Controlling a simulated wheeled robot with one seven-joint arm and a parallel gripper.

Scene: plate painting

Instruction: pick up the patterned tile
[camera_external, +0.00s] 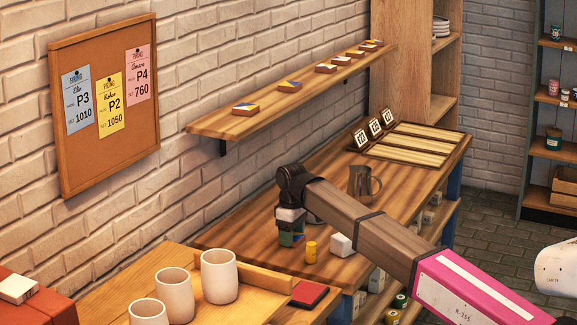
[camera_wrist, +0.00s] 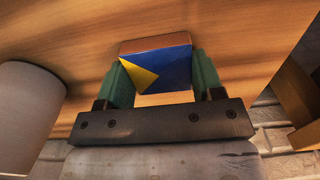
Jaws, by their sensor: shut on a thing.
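The patterned tile (camera_wrist: 172,68) shows in the wrist view, with blue and yellow triangles on its face and a brown edge. My gripper (camera_wrist: 160,80) has its two green fingers closed on the tile's left and right sides. In the external view my gripper (camera_external: 291,238) points down low over the wooden workbench (camera_external: 335,198), near its front edge. The tile is mostly hidden there. I cannot tell whether the tile touches the wood.
A metal pitcher (camera_external: 361,183) is behind. White cups (camera_external: 219,277) stand at front left. The wall shelf (camera_external: 224,126) holds several tiles. A pale cylinder (camera_wrist: 28,115) is close at left.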

